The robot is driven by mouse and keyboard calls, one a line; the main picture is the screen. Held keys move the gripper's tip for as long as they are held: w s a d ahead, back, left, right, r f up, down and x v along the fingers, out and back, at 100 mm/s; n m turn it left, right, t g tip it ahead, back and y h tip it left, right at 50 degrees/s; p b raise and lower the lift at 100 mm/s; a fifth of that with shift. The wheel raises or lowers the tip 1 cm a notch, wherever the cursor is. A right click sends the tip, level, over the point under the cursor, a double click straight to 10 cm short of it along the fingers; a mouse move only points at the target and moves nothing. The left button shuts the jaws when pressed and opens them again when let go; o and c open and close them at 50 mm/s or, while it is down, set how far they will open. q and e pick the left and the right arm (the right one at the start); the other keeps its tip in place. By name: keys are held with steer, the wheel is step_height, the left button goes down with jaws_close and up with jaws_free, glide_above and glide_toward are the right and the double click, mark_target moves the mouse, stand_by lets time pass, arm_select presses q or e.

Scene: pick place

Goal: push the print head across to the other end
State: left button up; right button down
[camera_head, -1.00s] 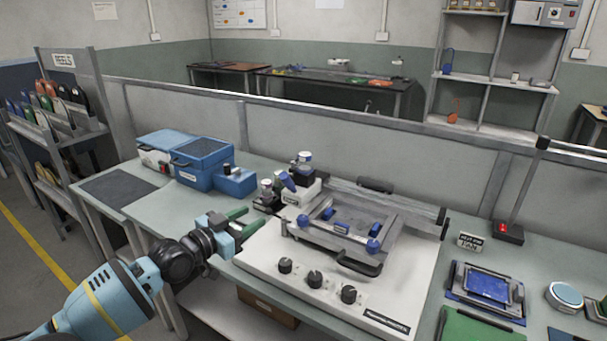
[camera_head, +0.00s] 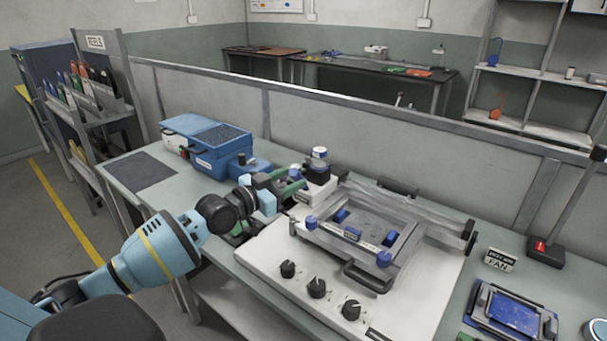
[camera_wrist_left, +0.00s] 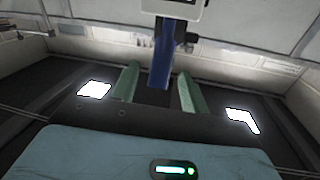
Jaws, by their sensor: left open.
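The print head (camera_head: 318,192) is a white block with dark and blue parts at the left end of the rail (camera_head: 408,212) on the printer. My left gripper (camera_head: 294,180) is at the print head's left side, with its green fingers open. In the left wrist view the print head's blue handle (camera_wrist_left: 162,55) stands in the space between the two green fingers (camera_wrist_left: 156,80), with a gap on each side. In the head view the gripper hides the handle. My right gripper is not in view.
The white printer base (camera_head: 270,250) has black knobs in front and a grey frame with blue knobs (camera_head: 384,258). A low partition runs behind.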

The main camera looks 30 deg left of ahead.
mark_target(315, 172)
arm_select(q)
steer(key=shift+x, duration=2.5)
jaws_close()
